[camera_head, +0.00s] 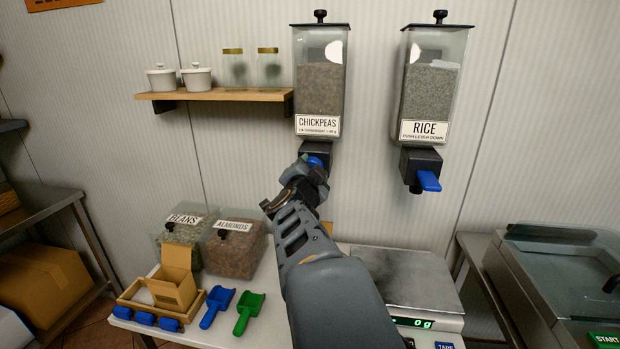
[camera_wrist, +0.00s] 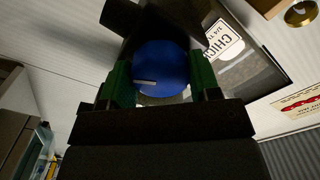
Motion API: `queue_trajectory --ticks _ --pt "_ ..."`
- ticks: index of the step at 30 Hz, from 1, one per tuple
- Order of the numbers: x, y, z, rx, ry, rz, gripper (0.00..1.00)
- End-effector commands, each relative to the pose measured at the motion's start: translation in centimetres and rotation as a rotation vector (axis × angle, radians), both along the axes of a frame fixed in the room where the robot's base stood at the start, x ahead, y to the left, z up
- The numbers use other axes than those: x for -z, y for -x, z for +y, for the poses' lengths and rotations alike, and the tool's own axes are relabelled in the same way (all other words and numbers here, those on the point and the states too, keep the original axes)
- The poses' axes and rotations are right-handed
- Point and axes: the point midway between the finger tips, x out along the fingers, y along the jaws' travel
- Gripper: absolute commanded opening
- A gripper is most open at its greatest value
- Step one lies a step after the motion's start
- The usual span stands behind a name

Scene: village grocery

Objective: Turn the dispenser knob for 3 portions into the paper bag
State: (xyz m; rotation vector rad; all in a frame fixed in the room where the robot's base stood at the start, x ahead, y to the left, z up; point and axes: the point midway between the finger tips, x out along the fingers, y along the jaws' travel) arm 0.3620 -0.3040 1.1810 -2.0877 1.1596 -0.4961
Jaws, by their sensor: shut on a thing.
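The chickpeas dispenser (camera_head: 320,85) hangs on the wall, its clear hopper filled with tan-brown grains. Its blue knob (camera_head: 315,161) is mostly covered by my gripper (camera_head: 308,178) in the head view. In the wrist view the round blue knob (camera_wrist: 160,68), with a pale mark at its lower left, sits between the green fingers of my gripper (camera_wrist: 160,85), which are shut on it. A small brown patch (camera_head: 327,228) shows behind my arm below the dispenser; it may be the paper bag, but most of it is hidden.
A rice dispenser (camera_head: 428,90) with a blue lever (camera_head: 428,181) hangs to the right. A scale (camera_head: 410,285) reading 0 g stands below. Bean and almond bins (camera_head: 236,250), blue (camera_head: 217,307) and green (camera_head: 249,312) scoops and an open tan carton (camera_head: 175,285) are at left.

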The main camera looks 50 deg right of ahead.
Motion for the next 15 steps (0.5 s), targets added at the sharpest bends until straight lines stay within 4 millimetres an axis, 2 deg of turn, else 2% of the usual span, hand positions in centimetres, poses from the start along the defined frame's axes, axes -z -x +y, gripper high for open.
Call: queue_trajectory --ticks 15 --pt "0.04 0.05 -0.03 0.002 -0.177 -0.288 0.33"
